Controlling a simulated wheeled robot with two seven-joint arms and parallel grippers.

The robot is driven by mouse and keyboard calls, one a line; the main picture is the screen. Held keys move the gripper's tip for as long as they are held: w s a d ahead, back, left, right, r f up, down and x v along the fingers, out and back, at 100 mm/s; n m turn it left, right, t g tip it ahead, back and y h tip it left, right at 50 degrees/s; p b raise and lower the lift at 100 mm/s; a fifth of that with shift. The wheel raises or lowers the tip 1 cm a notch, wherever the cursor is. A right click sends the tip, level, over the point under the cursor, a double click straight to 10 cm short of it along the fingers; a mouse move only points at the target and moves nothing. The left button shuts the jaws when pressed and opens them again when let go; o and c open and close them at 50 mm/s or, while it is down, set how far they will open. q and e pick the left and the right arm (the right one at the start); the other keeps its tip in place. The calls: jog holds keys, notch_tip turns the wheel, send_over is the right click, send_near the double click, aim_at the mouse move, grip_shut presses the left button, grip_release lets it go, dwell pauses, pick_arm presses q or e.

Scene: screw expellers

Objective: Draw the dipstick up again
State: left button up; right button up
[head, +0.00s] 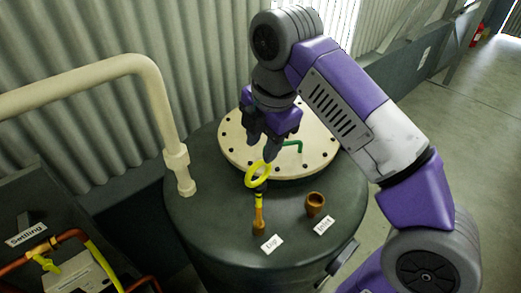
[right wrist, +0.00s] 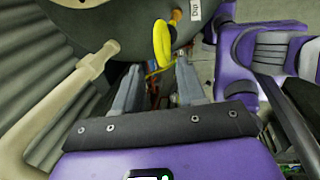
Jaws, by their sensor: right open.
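The dipstick's yellow ring handle (head: 259,175) stands above a brown tube (head: 259,220) on top of the dark tank (head: 200,215). A yellow and black banded part joins the ring and tube. My right gripper (head: 262,147) is open, just above and behind the ring in the head view. In the right wrist view, the yellow ring (right wrist: 162,42) shows nearly edge-on, its near end close to the gap between the open fingers (right wrist: 159,70). Contact cannot be told. The rod inside the tube is hidden. My left gripper is out of view.
A pale bolted cover (head: 235,150) with a green handle (head: 292,145) lies behind the dipstick. A brown cup-shaped fitting (head: 315,204) stands to its right. A thick cream pipe (head: 155,95) rises from the tank at left. A small white label (head: 271,243) lies by the tube.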

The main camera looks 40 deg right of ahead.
jog(key=shift+s+r, duration=0.25)
jog(key=shift+r, duration=1.05)
